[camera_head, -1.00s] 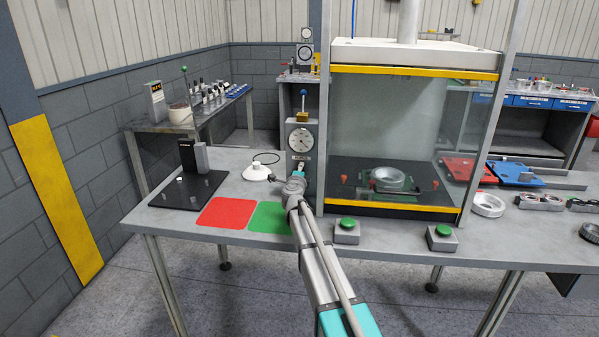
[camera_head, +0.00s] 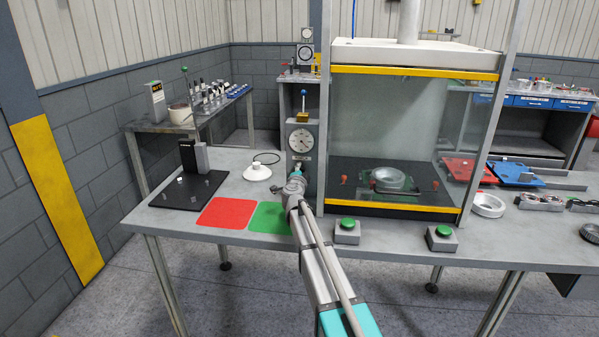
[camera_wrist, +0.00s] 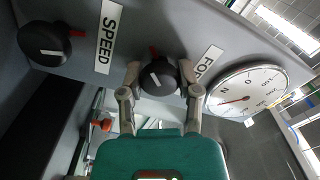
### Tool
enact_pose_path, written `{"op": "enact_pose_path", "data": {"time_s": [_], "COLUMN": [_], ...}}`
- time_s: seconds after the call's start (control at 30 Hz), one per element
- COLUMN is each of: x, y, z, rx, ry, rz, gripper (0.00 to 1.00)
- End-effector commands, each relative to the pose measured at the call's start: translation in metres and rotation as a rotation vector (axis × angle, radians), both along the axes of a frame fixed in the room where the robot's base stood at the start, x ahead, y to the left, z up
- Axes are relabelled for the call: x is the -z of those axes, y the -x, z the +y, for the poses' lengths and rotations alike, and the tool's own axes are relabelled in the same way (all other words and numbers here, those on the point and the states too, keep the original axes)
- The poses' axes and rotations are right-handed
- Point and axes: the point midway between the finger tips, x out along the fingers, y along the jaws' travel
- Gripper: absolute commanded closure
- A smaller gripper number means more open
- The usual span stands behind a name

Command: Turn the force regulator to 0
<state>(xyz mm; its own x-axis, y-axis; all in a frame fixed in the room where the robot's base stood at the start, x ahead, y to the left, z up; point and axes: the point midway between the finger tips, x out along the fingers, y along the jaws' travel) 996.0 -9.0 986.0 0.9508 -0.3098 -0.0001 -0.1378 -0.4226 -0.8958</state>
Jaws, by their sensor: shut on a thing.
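The force regulator, a black knob (camera_wrist: 158,80) with a white line and a red mark beside it, sits on the grey panel in the wrist view. My gripper (camera_wrist: 158,72) is shut on this knob, one finger on each side. A label beginning "FO" (camera_wrist: 205,62), partly hidden by my finger, is right of it. The round white gauge (camera_wrist: 245,90) with a red needle is further right; it also shows in the head view (camera_head: 301,141). In the head view my arm hides the knob.
A second black knob (camera_wrist: 45,43) is beside the SPEED label (camera_wrist: 108,38). The glass-fronted press (camera_head: 400,125) stands right of the regulator column. Two green buttons (camera_head: 347,225) (camera_head: 441,232) sit at the bench front. Red (camera_head: 227,213) and green (camera_head: 269,217) squares lie left.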

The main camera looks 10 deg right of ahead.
Motion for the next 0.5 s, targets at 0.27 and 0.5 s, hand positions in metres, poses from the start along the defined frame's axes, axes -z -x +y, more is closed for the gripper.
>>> {"op": "enact_pose_path", "data": {"time_s": [0.27,0.5], "x": [0.0,0.0], "y": [-0.0008,-0.0005], "z": [0.0015,0.0005], "rx": [-0.004,-0.001], "ry": [0.001,0.0], "rz": [0.0,0.0], "gripper": [0.51,0.22]}}
